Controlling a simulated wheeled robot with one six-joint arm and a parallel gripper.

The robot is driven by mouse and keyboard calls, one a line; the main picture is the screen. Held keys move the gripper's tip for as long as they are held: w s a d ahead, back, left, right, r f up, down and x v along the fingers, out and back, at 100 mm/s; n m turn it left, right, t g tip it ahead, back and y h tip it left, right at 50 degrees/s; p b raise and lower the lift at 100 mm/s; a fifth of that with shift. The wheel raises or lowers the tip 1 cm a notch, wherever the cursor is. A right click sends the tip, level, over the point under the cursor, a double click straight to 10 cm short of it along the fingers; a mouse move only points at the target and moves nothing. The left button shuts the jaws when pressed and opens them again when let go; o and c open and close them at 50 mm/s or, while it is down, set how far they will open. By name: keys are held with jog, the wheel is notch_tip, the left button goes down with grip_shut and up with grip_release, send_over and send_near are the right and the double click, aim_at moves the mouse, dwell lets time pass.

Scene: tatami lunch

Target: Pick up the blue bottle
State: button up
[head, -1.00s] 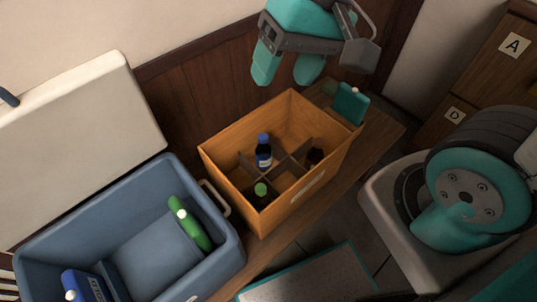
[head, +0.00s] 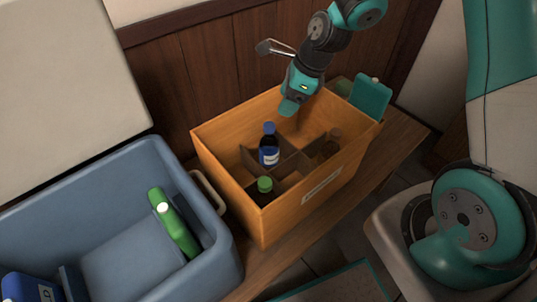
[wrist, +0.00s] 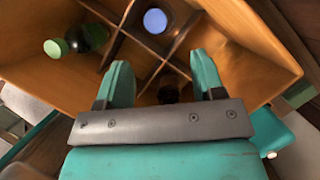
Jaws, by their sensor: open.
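The blue bottle, dark with a blue cap and a white-and-blue label (head: 269,148), stands upright in a compartment of the orange divided box (head: 235,190). In the wrist view its round blue cap (wrist: 155,21) shows from above, ahead of the fingertips. My gripper (head: 288,106) is over the back of the box, pointing down. In the wrist view my gripper (wrist: 163,78) has its two teal fingers apart, with no bottle held between them. A dark round shape (wrist: 168,94) lies below, between the fingers.
A green-capped bottle (head: 264,190) and a dark brown bottle (head: 332,142) stand in other compartments. A blue-grey cooler (head: 100,180) at left holds a green container (head: 176,228) and a blue one (head: 28,288). A teal object (head: 371,96) is at the box's right end.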

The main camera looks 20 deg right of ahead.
aim_at(271, 125)
jog(key=b+x, duration=0.1)
jog(key=x, duration=0.4)
jog(key=shift+a+f, duration=0.1)
jog(key=shift+f, duration=0.15)
jog(key=shift+a+b+x, duration=0.1)
jog(key=shift+b+x, duration=0.3)
jog(key=shift+x, duration=0.95)
jog(key=shift+a+b+x, duration=0.15)
jog(key=shift+b+x, duration=0.25)
jog(key=shift+x, duration=0.95)
jog(key=shift+s+r, duration=0.15)
grip_shut()
